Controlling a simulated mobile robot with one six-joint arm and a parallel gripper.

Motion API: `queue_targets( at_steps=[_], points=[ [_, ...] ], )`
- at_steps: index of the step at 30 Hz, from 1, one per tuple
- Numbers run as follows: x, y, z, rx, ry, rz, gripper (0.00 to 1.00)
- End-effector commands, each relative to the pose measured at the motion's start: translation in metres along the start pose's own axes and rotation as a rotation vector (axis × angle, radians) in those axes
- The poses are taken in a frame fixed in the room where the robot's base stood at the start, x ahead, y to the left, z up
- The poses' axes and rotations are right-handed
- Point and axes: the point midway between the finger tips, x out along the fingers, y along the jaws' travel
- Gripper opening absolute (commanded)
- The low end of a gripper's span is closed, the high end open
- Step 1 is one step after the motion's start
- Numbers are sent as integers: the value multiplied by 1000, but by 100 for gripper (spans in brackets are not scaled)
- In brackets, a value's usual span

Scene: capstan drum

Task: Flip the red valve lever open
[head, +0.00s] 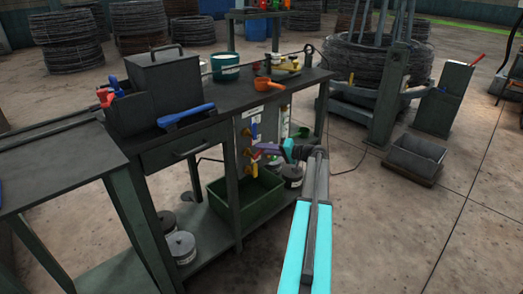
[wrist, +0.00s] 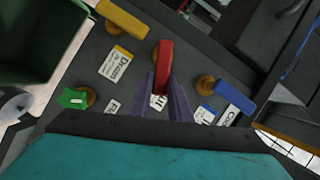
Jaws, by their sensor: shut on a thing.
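The red valve lever (wrist: 166,58) stands out from the valve panel (wrist: 190,45) in the middle of the wrist view. The two purple fingers of my gripper (wrist: 163,82) are shut on it, one on each side. In the head view my gripper (head: 257,150) is at the panel on the bench's end, and the red lever is too small and covered to make out clearly.
Close by on the panel are a yellow lever (wrist: 122,18), a blue lever (wrist: 236,99) and a green handle (wrist: 74,98), with label tags between them. A green bin (head: 250,205) stands below the panel. The workbench top (head: 215,98) overhangs it.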

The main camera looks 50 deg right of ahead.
Motion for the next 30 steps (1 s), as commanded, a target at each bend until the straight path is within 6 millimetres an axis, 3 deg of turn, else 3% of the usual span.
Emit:
queue_targets(
  at_steps=[15, 30],
  points=[
    [2, 22, 3, 365, 3, -151, 0],
    [2, 25, 5, 433, 3, -179, 0]
  ],
)
